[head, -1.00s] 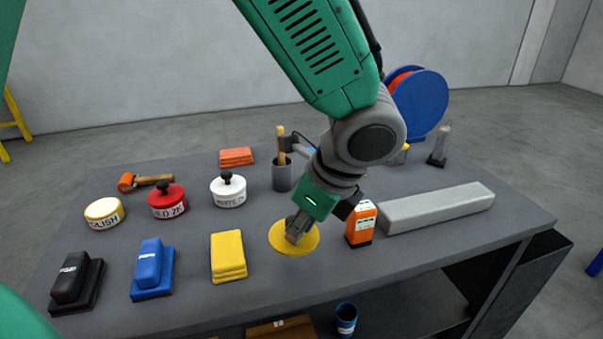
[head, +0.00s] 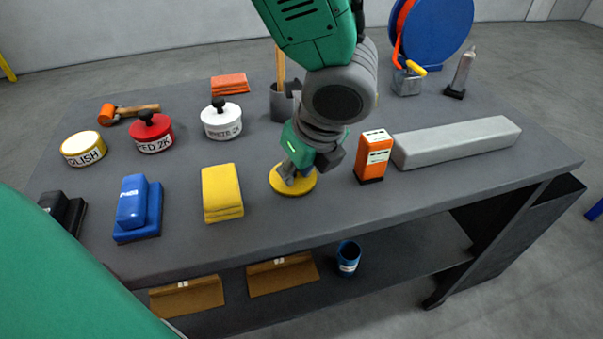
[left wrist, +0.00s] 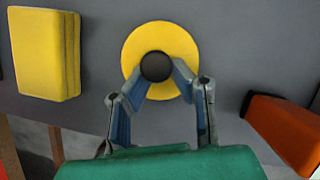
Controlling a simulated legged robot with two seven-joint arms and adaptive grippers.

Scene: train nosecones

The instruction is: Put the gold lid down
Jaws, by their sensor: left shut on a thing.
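The gold lid (head: 303,186) is a round yellow disc with a black knob (left wrist: 155,66), flat and level at the front middle of the table. My left gripper (head: 289,176) comes down from above and is shut on the knob, with a fingertip on each side in the left wrist view (left wrist: 156,70). The lid (left wrist: 160,35) looks to be at or very near the tabletop; I cannot tell whether it touches. In the head view the gripper hides the knob. My right gripper is not in view.
A yellow cloth stack (head: 222,193) lies left of the lid, and an orange box (head: 374,157) stands close on its right. A grey cup (head: 284,102) is behind the gripper. Red (head: 151,133) and white (head: 221,120) lidded tins stand further left. The table's front edge is near.

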